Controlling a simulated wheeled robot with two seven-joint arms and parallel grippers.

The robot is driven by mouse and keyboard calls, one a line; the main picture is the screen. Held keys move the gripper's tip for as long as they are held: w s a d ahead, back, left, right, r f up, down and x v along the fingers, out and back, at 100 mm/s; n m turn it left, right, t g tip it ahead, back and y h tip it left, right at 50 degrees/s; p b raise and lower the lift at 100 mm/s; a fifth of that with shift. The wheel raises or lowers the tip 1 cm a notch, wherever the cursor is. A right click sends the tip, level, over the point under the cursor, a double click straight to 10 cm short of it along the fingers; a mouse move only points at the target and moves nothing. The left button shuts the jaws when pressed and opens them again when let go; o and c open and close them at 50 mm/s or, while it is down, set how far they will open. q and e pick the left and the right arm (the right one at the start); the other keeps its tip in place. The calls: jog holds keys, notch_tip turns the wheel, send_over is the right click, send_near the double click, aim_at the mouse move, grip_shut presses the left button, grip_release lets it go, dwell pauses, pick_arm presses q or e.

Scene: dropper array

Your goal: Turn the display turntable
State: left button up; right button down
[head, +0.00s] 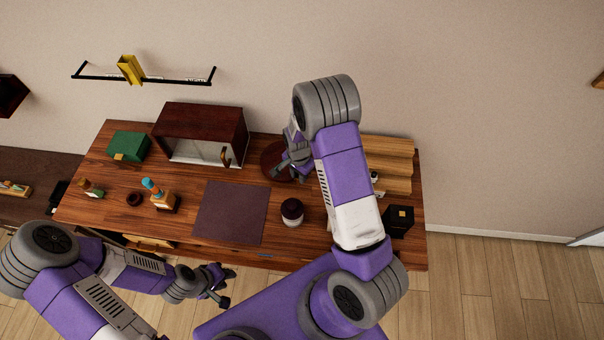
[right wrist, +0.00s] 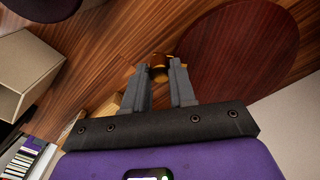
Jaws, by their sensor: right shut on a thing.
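The display turntable is a dark red round disc (head: 271,157) at the back of the wooden table, right of the cabinet; my right gripper partly covers it. It fills the upper right of the right wrist view (right wrist: 245,50). My right gripper (head: 280,170) is at the disc's edge. In the right wrist view its fingers (right wrist: 160,75) are shut on a small brass-coloured knob (right wrist: 158,73) beside the disc's rim. How the knob joins the disc is hidden. My left gripper (head: 228,286) is open and empty in front of the table's front edge.
A dark red cabinet (head: 205,122) with a glass front stands left of the turntable. A dark mat (head: 230,212), a lidded jar (head: 292,211), a dropper bottle (head: 162,200) and a green box (head: 127,146) are on the table. A black box (head: 398,221) stands at the right.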

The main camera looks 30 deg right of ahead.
jog(key=a+m, duration=0.1)
jog(key=m, duration=0.1)
jog(key=a+m, duration=0.1)
jog(key=a, duration=0.1)
jog(key=shift+w+a+m+p, duration=0.15)
jog(key=shift+w+m+p, duration=0.05)
jog(key=shift+m+p, duration=0.2)
jog(key=shift+w+a+m+p, duration=0.15)
jog(key=shift+w+a+m, duration=0.05)
jog(key=shift+a+m, duration=0.3)
jog(key=shift+w+a+m+p, duration=0.15)
jog(key=shift+a+m, duration=0.25)
jog(key=shift+m, duration=0.2)
jog(key=shift+w+a+m+p, duration=0.35)
jog(key=shift+w+a+m, duration=0.2)
jog(key=shift+a+m, duration=0.35)
jog(key=shift+d, duration=0.1)
jog(key=c, duration=0.9)
grip_release()
jog(key=shift+r, duration=0.1)
notch_tip(320, 180, up, 7)
jog(key=shift+r, duration=0.2)
